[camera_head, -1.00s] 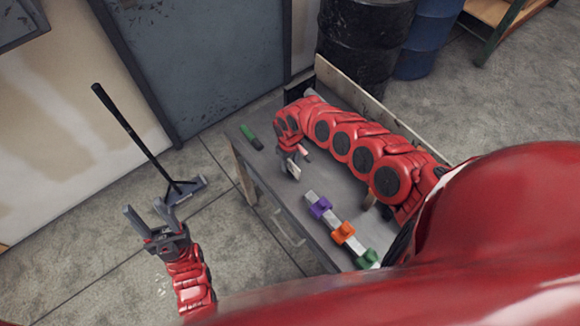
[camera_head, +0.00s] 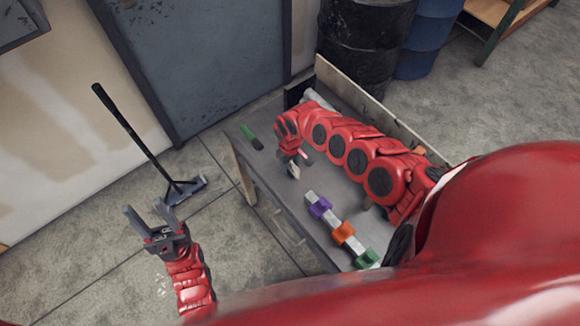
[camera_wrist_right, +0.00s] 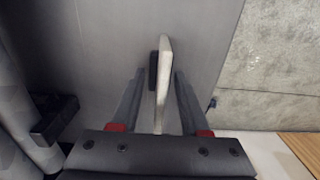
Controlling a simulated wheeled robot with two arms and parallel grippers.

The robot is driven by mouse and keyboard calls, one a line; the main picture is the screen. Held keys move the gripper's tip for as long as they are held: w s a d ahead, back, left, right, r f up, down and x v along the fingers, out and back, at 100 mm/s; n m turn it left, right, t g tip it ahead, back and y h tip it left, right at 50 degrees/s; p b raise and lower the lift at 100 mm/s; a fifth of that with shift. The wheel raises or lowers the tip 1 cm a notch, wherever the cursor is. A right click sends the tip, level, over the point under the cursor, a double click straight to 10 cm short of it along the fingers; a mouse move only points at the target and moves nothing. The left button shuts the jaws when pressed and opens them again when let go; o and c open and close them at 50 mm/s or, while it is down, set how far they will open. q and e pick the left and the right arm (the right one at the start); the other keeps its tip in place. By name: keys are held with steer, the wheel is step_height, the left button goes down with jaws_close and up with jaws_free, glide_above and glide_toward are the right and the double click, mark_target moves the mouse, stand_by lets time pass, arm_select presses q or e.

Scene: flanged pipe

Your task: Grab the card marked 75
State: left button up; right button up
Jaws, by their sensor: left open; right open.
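A thin pale card (camera_wrist_right: 163,75) stands edge-on between the two fingers of my right gripper (camera_wrist_right: 157,76) in the right wrist view. A dark piece (camera_wrist_right: 153,70) is against its left side. Gaps show on both sides, so the gripper is open around the card and not clamped on it. No marking on the card can be read from this angle. In the head view, my right gripper (camera_head: 291,163) is low over the grey table, with a small pale bit of the card (camera_head: 294,173) beside it. My left gripper (camera_head: 146,218) is open and empty, left of the table.
A rail (camera_head: 328,222) with purple, orange and green blocks lies near the table's front edge. A green-handled item (camera_head: 251,137) lies at the table's left end. A broom-like tool (camera_head: 150,150) stands on the floor. Barrels (camera_head: 365,45) stand behind the table (camera_head: 275,190).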

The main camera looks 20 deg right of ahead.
steer(key=shift+c, duration=0.2)
jaws_close()
steer(key=shift+r, duration=0.1)
